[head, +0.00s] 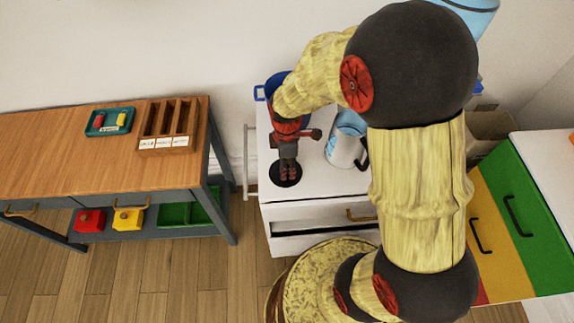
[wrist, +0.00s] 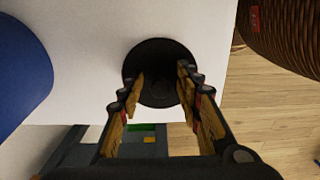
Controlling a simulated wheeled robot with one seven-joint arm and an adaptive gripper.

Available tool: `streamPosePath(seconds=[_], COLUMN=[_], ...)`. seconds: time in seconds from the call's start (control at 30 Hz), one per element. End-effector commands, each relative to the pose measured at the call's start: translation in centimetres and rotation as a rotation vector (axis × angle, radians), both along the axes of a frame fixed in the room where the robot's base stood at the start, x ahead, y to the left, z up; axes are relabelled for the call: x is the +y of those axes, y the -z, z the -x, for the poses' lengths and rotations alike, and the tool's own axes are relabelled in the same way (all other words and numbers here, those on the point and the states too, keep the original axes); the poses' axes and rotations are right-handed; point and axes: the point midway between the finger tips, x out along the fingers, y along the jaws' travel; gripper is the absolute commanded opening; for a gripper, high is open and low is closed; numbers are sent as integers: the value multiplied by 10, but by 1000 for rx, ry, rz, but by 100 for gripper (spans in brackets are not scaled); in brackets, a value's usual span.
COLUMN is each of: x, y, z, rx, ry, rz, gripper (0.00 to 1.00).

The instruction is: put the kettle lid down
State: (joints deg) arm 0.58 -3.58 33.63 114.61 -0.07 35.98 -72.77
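A round black disc, which looks like the kettle lid (head: 279,182), lies on the white cabinet top (head: 308,178) near its front left. In the wrist view the black disc (wrist: 152,54) is flat below my fingers, with a darker centre. My gripper (head: 288,172) points down over it; in the wrist view my gripper (wrist: 161,82) has its two fingers apart, one on each side of the disc's middle. I cannot tell whether the tips touch it. The light blue and white kettle (head: 342,147), with a black handle, stands to the right, partly behind my arm.
A blue vessel (head: 272,88) stands at the back left of the cabinet top. A wooden table (head: 75,155) with a teal tray (head: 97,131) and a slotted wooden box (head: 148,133) is to the left. Coloured drawers (head: 532,205) are at the right.

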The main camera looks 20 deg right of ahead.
Motion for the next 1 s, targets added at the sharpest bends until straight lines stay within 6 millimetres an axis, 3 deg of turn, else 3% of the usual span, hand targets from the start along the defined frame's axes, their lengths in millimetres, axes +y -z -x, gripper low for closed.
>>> streamPosePath(seconds=[0.27,0.7,1.0], x=[0,0,0], y=[-6,-89,-122], z=[0,-2,-1], rx=[-1,-3,-2], ry=[0,0,2], rz=[0,0,0], gripper=[35,35,35])
